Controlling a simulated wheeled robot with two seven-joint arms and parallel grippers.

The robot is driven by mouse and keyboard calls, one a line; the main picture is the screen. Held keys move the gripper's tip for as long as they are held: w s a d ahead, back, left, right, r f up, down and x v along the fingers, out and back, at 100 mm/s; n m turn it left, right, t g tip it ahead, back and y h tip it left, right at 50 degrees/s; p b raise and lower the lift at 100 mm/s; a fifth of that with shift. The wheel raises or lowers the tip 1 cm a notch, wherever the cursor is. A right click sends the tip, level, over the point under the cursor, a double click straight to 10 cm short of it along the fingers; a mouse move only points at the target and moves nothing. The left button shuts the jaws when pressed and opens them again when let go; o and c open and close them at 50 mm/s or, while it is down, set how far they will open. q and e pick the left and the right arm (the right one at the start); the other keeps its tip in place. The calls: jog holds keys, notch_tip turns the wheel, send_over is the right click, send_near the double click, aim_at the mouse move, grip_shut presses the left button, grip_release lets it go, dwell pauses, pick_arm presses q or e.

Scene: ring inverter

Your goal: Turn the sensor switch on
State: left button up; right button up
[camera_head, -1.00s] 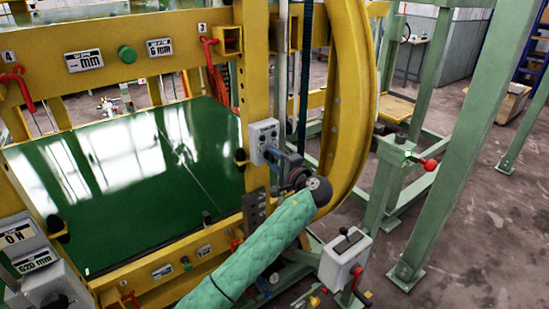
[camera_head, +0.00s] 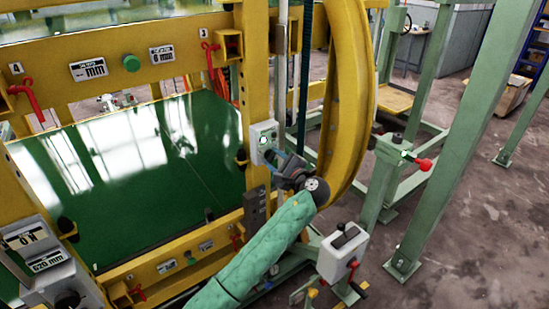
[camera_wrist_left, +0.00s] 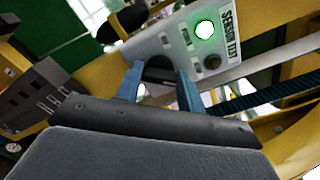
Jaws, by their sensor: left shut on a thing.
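The sensor box (camera_head: 263,136) is a pale grey panel on the yellow upright, and it also shows in the left wrist view (camera_wrist_left: 182,36) with a "SENSOR TEST" label. A round light (camera_wrist_left: 204,30) on it glows white with a green rim. My left gripper (camera_head: 274,156) reaches the lower part of the box. In the left wrist view, its blue fingers (camera_wrist_left: 160,77) are on either side of a dark switch knob (camera_wrist_left: 159,70), shut on it. The fingers partly hide the knob. My right gripper is out of view.
A large curved yellow beam (camera_head: 352,100) stands close to the right of my left gripper. A green panel (camera_head: 130,180) fills the yellow frame on the left. A grey control box (camera_head: 342,252) with a lever stands lower right. Green posts (camera_head: 455,150) stand farther right.

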pick_arm(q)
jog(key=shift+f, duration=0.1)
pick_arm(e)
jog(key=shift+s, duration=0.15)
pick_arm(q)
jog(key=o, duration=1)
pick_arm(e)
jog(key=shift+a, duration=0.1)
pick_arm(q)
jog(key=shift+s+d, duration=0.1)
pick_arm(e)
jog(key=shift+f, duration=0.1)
pick_arm(q)
jog(key=b+v, duration=0.4)
jog(key=v, duration=0.3)
jog(key=shift+s+d, duration=0.2)
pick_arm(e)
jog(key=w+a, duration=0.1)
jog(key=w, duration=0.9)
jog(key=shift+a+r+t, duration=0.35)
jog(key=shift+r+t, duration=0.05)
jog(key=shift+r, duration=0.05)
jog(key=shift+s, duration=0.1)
